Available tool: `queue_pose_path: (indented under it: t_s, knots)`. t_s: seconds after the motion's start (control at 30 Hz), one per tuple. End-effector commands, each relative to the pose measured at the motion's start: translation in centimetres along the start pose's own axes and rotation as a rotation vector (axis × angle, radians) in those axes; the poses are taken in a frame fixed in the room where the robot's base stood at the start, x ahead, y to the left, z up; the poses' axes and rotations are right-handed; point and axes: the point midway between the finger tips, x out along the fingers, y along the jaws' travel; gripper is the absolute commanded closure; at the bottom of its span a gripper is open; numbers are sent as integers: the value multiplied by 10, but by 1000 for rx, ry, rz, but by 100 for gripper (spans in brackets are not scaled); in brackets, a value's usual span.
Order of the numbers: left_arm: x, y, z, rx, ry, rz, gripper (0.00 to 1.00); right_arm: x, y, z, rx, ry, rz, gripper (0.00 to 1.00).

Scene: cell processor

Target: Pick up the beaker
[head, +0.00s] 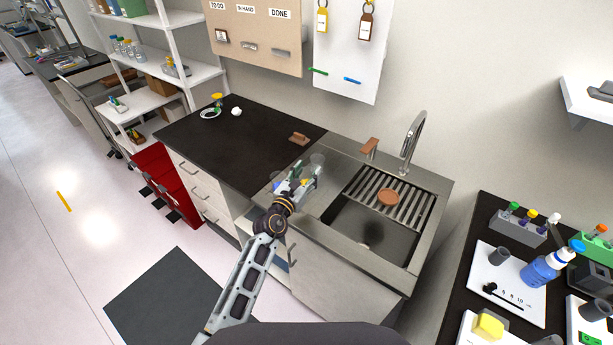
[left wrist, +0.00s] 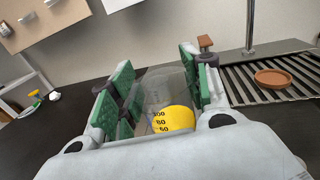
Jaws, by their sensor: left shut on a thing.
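The beaker (left wrist: 158,92) is clear glass with volume marks, and it shows between the green-padded fingers in the left wrist view. A yellow rounded patch (left wrist: 174,118) shows at its lower part behind the numbers; I cannot tell if it is in or on the glass. My left gripper (left wrist: 150,100) is shut on the beaker. In the head view my left gripper (head: 300,181) is at the left part of the steel sink unit, and the clear glass there is small and partly hidden by the fingers. My right gripper is not in view.
The sink (head: 372,240) has a slatted rack (head: 411,207) with a brown dish (head: 388,197) and a tall tap (head: 411,140). A dark counter (head: 232,142) lies left, mostly clear, with a brown block (head: 299,139). A bench with a blue bottle (head: 543,268) stands right.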

Motion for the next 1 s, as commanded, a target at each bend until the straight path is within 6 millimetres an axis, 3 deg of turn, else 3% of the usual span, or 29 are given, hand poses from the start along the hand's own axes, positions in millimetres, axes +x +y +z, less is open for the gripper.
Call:
queue_pose_path:
  t_s: [0.67,0.7,1.0]
  knots:
    - [0,0,8,0,2,0,78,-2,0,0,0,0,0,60]
    - [0,0,8,0,2,0,54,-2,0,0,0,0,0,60]
    - [0,0,8,0,2,0,93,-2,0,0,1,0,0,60]
